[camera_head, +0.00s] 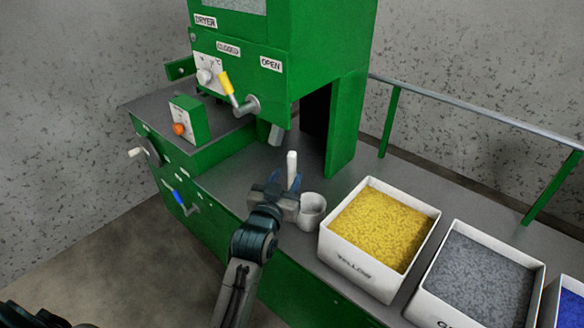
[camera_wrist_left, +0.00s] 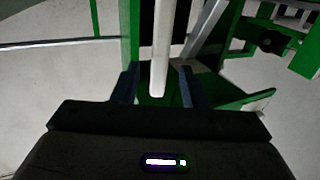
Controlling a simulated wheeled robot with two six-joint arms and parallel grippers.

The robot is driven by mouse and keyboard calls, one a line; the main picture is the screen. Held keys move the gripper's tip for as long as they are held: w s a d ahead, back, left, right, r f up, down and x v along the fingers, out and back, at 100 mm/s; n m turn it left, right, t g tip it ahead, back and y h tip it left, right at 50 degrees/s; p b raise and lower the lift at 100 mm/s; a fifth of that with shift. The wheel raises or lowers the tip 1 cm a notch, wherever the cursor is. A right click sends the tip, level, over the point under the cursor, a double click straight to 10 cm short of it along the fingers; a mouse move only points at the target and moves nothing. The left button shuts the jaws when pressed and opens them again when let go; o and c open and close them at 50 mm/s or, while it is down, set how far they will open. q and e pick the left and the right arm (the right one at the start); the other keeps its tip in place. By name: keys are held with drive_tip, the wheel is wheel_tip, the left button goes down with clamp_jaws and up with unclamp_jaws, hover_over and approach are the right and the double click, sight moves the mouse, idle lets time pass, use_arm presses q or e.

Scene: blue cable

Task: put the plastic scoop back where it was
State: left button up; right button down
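The white plastic scoop has a round cup (camera_head: 312,210) on the grey bench top, left of the yellow bin. A slim white upright handle (camera_head: 292,168) rises just left of the cup; their join is hidden by my gripper. My left gripper (camera_head: 285,182) is at the handle, low over the bench. In the left wrist view the handle (camera_wrist_left: 162,50) stands between the two dark fingers (camera_wrist_left: 158,84), with a visible gap on each side, so the gripper looks open around it. The cup does not show in that view. My right gripper is not in view.
A white bin of yellow pellets (camera_head: 335,253), one of grey pellets (camera_head: 430,295) and one of blue (camera_head: 553,298) stand to the right. The green dryer (camera_head: 345,110) rises behind, its yellow-handled lever (camera_head: 225,84) overhanging the bench. A rail (camera_head: 470,108) runs along the back.

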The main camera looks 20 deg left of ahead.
use_arm(q)
drive_tip(key=s+a+f+g, duration=0.2)
drive_tip(key=s+f+g, duration=0.5)
drive_tip(key=s+f, duration=0.5)
drive_tip(key=s+a+f+m+g, duration=0.1)
drive_tip(key=s+a+f+g, duration=0.2)
drive_tip(key=s+f+g, duration=0.4)
drive_tip(key=s+f, duration=0.2)
drive_tip(key=s, duration=0.4)
drive_tip(key=s+f, duration=0.3)
drive_tip(key=s, duration=0.3)
drive_tip(key=shift+s+f+g, duration=0.2)
drive_tip(key=shift+f+g, duration=0.05)
drive_tip(key=shift+g, duration=0.15)
